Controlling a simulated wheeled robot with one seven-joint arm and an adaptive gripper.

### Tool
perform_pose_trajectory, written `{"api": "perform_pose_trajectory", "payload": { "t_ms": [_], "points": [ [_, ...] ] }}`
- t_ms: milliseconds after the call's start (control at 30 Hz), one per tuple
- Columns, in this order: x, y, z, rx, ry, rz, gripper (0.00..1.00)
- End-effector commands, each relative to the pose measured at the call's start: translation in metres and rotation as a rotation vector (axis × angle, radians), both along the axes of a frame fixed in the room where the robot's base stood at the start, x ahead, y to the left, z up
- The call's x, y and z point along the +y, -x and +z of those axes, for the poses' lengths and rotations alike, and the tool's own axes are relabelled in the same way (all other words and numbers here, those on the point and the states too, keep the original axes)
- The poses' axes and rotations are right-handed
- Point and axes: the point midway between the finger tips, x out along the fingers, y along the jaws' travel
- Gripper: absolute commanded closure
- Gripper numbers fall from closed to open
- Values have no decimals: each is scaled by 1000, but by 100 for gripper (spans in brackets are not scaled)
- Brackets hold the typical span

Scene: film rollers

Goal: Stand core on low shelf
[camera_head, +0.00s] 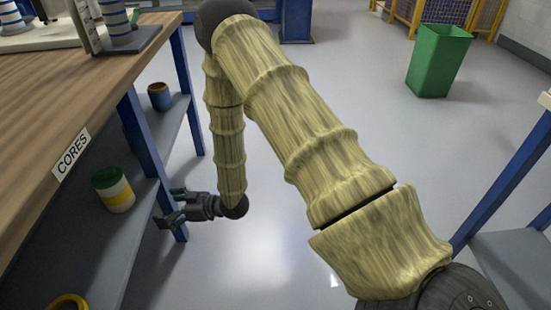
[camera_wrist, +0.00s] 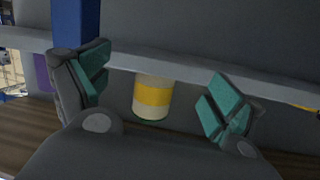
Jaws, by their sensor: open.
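A core (camera_head: 113,190), white with a yellow band and a dark green upper end, stands upright on the low shelf (camera_head: 95,262) under the workbench. It also shows in the wrist view (camera_wrist: 152,98), between my fingers but beyond them, with its green end toward the bottom of that picture. My gripper (camera_head: 171,207) is open and empty, with teal pads on its fingers. It is at the shelf's outer edge, to the right of the core and apart from it.
A blue bench leg (camera_head: 145,140) stands close to my gripper. A blue and brown pot (camera_head: 160,96) is farther back on the shelf, and a yellow ring (camera_head: 68,302) is nearer. The wooden bench top (camera_head: 50,95) overhangs the shelf. A green bin (camera_head: 438,60) stands on open floor.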

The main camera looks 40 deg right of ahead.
Motion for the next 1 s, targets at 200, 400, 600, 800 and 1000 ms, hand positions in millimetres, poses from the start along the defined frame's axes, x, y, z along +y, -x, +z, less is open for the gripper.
{"api": "perform_pose_trajectory", "payload": {
  "t_ms": [200, 400, 600, 800, 1000],
  "points": [
    [-36, 115, -123, 447, 197, -238, 6],
    [-76, 248, -184, 830, 375, -416, 6],
    [-105, 362, -199, 1121, 514, -546, 6],
    [-115, 410, -196, 1239, 571, -602, 6],
    [-116, 413, -196, 1248, 574, -607, 6]
  ]
}}
